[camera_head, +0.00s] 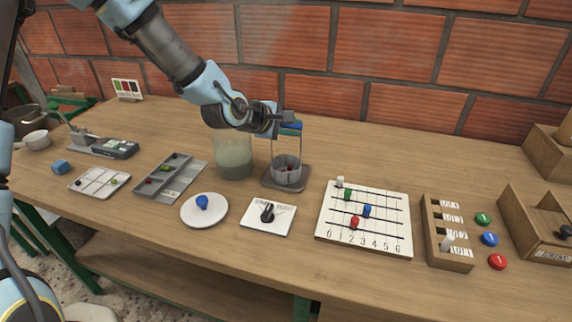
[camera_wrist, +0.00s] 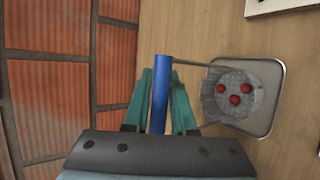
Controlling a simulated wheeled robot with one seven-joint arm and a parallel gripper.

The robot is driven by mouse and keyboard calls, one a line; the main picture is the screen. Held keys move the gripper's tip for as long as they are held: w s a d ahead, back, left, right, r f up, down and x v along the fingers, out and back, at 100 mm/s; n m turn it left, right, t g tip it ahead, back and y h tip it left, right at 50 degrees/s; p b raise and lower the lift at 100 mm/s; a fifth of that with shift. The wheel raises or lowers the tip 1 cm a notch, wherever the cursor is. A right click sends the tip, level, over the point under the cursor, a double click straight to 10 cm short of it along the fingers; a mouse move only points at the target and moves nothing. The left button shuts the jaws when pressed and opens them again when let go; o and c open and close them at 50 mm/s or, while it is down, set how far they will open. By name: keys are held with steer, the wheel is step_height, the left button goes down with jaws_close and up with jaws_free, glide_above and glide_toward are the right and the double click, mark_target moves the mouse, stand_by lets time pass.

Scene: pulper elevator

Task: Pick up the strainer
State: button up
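In the wrist view the basket (camera_wrist: 232,94) is at the right, over a grey square tray (camera_wrist: 266,122). I cannot tell whether the basket touches the tray. My gripper (camera_wrist: 161,80) has its teal fingers on both sides of the blue handle, with no clear gap on either side. In the head view my gripper (camera_head: 287,122) is above the basket at the handle's height, and my wrist hides part of the handle.
A glass jar (camera_head: 234,160) of cloudy liquid stands just left of the tray. A white plate with a blue knob (camera_head: 203,203), a dial card (camera_head: 267,216) and a numbered bead board (camera_head: 364,220) lie in front. The brick wall (camera_head: 290,45) is close behind.

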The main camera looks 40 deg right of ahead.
jaws_close()
stand_by(0.9)
